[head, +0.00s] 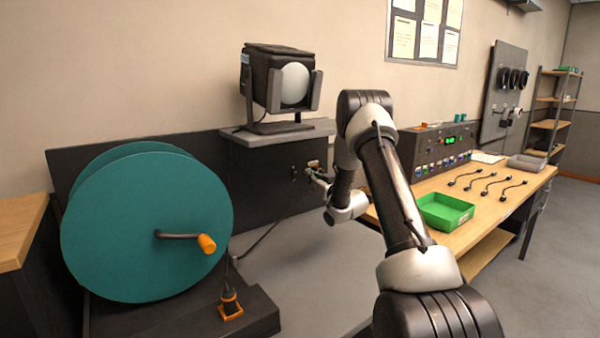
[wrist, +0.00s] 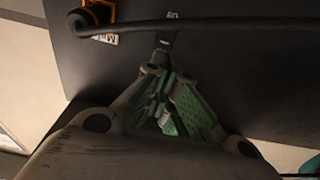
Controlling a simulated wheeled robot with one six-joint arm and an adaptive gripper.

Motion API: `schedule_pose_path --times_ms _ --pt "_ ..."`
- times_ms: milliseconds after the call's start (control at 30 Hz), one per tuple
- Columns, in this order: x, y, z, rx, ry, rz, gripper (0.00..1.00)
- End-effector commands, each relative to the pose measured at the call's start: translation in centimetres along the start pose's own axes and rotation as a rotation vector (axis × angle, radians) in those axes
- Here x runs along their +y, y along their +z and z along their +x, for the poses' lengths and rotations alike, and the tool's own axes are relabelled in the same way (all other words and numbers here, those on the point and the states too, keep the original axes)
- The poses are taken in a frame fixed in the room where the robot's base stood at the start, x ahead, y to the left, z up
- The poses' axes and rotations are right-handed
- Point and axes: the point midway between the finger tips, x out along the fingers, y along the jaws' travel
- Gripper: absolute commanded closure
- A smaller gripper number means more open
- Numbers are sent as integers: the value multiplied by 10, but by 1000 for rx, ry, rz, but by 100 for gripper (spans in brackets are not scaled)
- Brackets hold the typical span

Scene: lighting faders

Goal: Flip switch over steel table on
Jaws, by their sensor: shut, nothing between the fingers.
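My gripper (head: 317,178) reaches the front of a dark cabinet under a lamp in the head view. In the wrist view my gripper (wrist: 164,68) is shut and empty, its green-padded fingers together close to the dark panel (wrist: 240,75). A small pale tab (wrist: 165,40), possibly the switch lever, shows just beyond the fingertips below a small white label (wrist: 172,15). Contact and the tab's position cannot be told. An orange-framed fitting (wrist: 98,14) sits at the upper left. No steel table is clearly identifiable.
A dark cable (wrist: 225,24) crosses the panel in front of the fingers' far side. A teal cable reel (head: 140,225) stands left of the cabinet. A wooden workbench (head: 485,215) with a green tray (head: 445,211) stands right. Open floor (head: 300,265) lies between.

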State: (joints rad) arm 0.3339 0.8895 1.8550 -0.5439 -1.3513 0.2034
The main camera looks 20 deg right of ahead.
Motion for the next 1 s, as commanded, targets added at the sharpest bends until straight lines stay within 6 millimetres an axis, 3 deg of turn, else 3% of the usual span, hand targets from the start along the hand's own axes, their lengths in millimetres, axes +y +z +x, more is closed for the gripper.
schedule_pose_path --times_ms 200,400,1000 --pt "-1 0 42 1 -1 -1 100" --pt "0 0 62 1 0 -1 100" --pt "0 -2 72 -1 -1 -1 100"
